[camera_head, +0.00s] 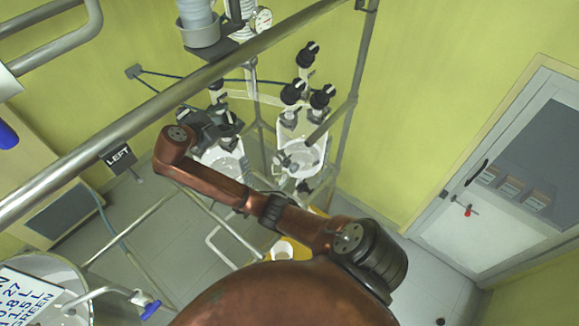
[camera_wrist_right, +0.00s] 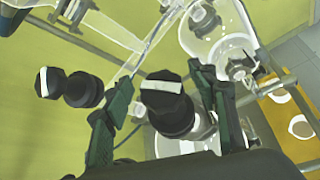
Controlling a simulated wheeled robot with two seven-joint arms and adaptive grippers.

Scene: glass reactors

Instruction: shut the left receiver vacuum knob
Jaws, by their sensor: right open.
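The left receiver (camera_head: 222,160) is a clear glass vessel under the LEFT sign's side of the frame, with black knobs on top, partly hidden by my right arm. My right gripper (camera_head: 208,128) is at these knobs. In the wrist view my right gripper (camera_wrist_right: 158,82) is open, with its green-and-black fingers on either side of a black knob (camera_wrist_right: 168,103) with a white stripe. I cannot tell whether the fingers touch it. A second black knob (camera_wrist_right: 68,87) with a white stripe lies left of the fingers. Which knob is the vacuum one is not readable. My left gripper is not in view.
Right of it stands another glass receiver (camera_head: 301,155) with several black knobs (camera_head: 292,92). A pressure gauge (camera_head: 262,19) sits near the top. Thin hoses run behind the knobs.

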